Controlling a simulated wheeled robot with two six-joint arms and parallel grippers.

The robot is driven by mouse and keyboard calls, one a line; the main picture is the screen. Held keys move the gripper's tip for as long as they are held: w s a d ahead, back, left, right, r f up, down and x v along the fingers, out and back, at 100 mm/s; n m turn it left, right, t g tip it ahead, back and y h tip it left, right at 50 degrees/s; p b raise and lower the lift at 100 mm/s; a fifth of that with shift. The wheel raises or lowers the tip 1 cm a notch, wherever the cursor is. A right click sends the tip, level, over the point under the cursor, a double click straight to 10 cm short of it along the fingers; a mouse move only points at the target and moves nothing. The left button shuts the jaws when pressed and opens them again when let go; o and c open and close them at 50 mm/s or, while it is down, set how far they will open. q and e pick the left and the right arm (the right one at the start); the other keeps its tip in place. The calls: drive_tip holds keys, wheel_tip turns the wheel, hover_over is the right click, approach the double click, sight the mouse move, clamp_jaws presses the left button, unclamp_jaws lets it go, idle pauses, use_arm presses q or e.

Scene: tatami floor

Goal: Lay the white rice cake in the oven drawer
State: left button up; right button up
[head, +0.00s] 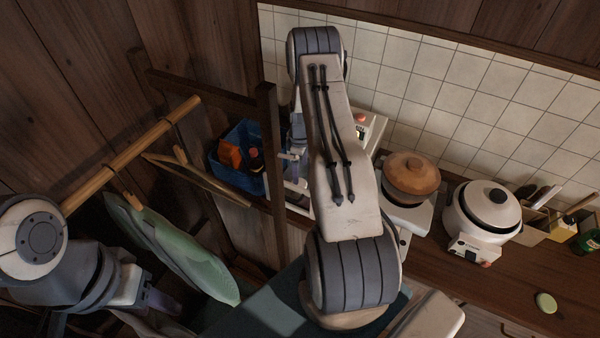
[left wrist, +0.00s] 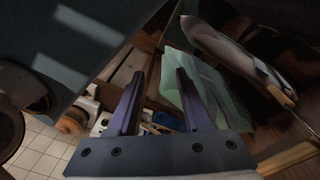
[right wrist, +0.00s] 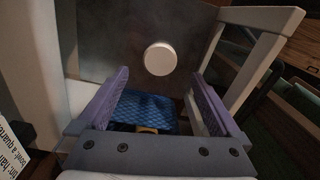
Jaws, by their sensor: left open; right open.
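In the right wrist view the white rice cake (right wrist: 160,59), a plain round disc, lies on the dark metal floor of the white-framed oven drawer (right wrist: 110,32). My right gripper (right wrist: 160,76) is open, its purple fingers apart on the near side of the cake, with nothing held between them. In the head view my right arm hides the drawer and the cake; only part of the white oven (head: 374,130) shows behind it. My left gripper (left wrist: 160,74) is open and empty, away from the oven, at the lower left of the head view.
A blue crate (head: 227,172) with bottles stands left of the oven. A brown-lidded pot (head: 411,176) and a white rice cooker (head: 483,211) stand on the counter (head: 470,280). A wooden rack (head: 272,150) and green cloth (head: 175,243) are near my left arm.

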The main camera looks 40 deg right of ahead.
wheel_tip(320, 180, up, 6)
drive_tip(key=shift+f+p, duration=0.2)
drive_tip(key=shift+p, duration=0.9)
drive_tip(key=shift+w, duration=0.1)
